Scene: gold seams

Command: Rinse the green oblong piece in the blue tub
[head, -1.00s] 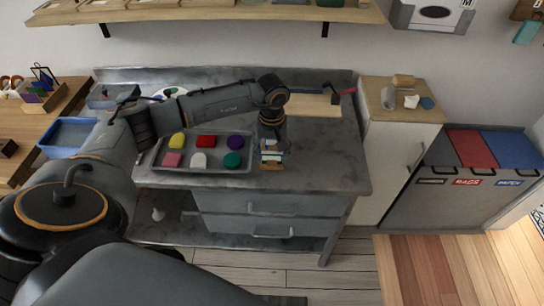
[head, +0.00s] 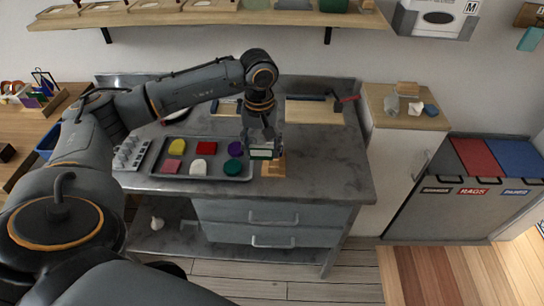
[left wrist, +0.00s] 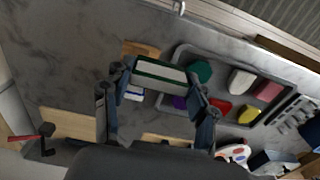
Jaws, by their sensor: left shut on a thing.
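My left gripper (head: 262,145) is shut on a green oblong piece (head: 262,154) with a pale face. In the left wrist view the piece (left wrist: 160,72) lies across between the two fingers, its green edges and pale band showing. The gripper is over the grey worktop, just right of the tray and beside a small wooden block (head: 274,168). I cannot tell whether the piece is clear of the block. The blue tub (head: 46,142) is at the far left, mostly hidden behind my left arm. My right gripper is not in view.
A grey tray (head: 215,176) holds several coloured pieces, including a rounded green one (head: 233,167). A grey rack (head: 131,154) stands left of it. A wooden board (head: 312,112) lies at the back. The worktop (head: 330,165) is clear on the right.

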